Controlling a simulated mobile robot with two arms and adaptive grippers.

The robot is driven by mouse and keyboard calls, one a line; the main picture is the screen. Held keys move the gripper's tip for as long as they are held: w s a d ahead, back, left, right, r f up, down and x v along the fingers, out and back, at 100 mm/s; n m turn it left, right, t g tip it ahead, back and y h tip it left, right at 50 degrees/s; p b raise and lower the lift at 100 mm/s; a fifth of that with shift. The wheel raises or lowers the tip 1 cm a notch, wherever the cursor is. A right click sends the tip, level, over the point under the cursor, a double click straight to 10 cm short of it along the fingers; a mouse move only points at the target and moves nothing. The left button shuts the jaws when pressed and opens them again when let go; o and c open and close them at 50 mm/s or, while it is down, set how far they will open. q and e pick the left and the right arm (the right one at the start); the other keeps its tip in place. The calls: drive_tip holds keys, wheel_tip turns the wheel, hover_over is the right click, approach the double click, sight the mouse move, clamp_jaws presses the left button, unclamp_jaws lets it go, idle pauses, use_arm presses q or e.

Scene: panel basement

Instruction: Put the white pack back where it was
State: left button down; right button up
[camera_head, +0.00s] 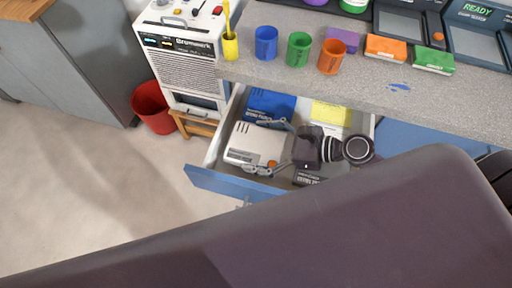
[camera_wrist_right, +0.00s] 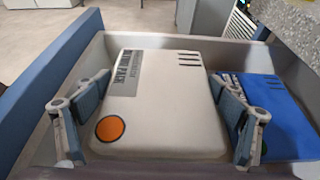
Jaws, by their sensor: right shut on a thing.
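The white pack (camera_head: 250,142) is inside the open drawer (camera_head: 222,182), in its left part. In the right wrist view the white pack (camera_wrist_right: 160,85) shows dark slots, a dark label and an orange dot. My right gripper (camera_head: 273,148) has one finger on each side of the pack and is shut on it. The fingers also show in the right wrist view (camera_wrist_right: 157,120). I cannot tell whether the pack touches the drawer floor. My left gripper is not in view.
A blue pack (camera_head: 270,104) lies beside the white pack in the drawer, with a yellow item (camera_head: 332,114) farther right. A dark labelled item (camera_head: 307,178) is partly hidden by my arm. The worktop (camera_head: 270,76) with cups overhangs the drawer's back. A red bin (camera_head: 152,103) stands left.

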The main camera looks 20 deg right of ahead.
sight(256, 152)
wheel_tip(256, 152, down, 2)
drive_tip(key=shift+w+f, duration=0.1)
drive_tip(key=shift+f, duration=0.1)
drive_tip(key=shift+f+b, duration=0.5)
drive_tip(key=shift+b, duration=0.15)
drive_tip(key=o, duration=1.4)
drive_tip(key=shift+f, duration=0.1)
